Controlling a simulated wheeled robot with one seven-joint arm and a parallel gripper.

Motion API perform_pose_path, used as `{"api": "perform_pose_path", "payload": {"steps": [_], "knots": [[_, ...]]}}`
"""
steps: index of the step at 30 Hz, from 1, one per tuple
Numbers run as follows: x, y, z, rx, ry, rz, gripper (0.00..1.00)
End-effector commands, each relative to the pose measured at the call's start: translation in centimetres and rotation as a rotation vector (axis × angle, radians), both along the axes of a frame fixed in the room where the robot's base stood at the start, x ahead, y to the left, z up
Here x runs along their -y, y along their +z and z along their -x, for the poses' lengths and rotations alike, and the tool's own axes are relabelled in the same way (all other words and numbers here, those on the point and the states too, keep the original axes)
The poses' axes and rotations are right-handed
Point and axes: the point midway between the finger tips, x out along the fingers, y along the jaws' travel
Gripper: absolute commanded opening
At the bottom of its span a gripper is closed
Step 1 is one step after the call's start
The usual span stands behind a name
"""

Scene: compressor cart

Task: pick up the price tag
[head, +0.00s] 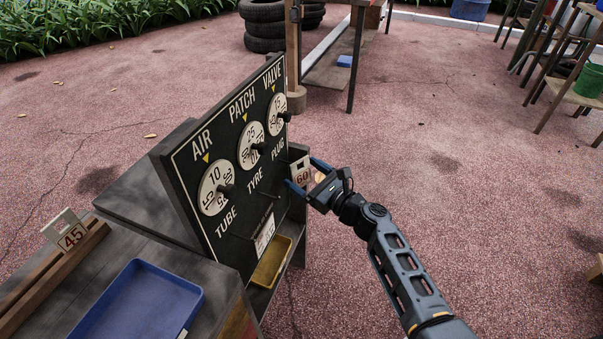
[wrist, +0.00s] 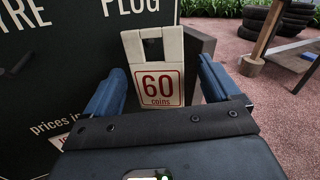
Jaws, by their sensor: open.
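A cream price tag reading "60 coins" in red (wrist: 158,88) hangs upright by the edge of the black board, under the word PLUG. It also shows in the head view (head: 300,167), partly behind my fingers. My gripper (head: 307,175) is open and faces this tag. In the wrist view its blue fingers (wrist: 158,93) stand to the left and right of the tag, with gaps on both sides. The tag's slotted top is clear; its lower edge is close to the gripper's dark front bar. I cannot tell what holds it up.
The black price board (head: 190,165) with three dials and knobs stands just left of my gripper. Another card (head: 265,232) hangs lower on it, above a yellow tray (head: 271,262). A "45" tag (head: 72,236) and blue tray (head: 140,302) are at left. Open paving lies right.

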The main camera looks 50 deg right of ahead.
Motion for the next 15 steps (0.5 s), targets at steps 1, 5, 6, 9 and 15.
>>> {"api": "perform_pose_path", "payload": {"steps": [1, 5, 6, 9, 15], "knots": [[-0.02, 0.00, 0.02, 0.000, 0.000, 0.000, 0.89], [-0.03, -0.01, 0.03, 0.000, 0.000, 0.000, 0.83], [-0.02, 0.00, 0.03, 0.000, 0.000, 0.000, 0.79], [-0.03, -0.01, 0.04, 0.000, 0.000, 0.000, 0.69], [-0.03, -0.01, 0.05, 0.000, 0.001, 0.000, 0.50]]}}
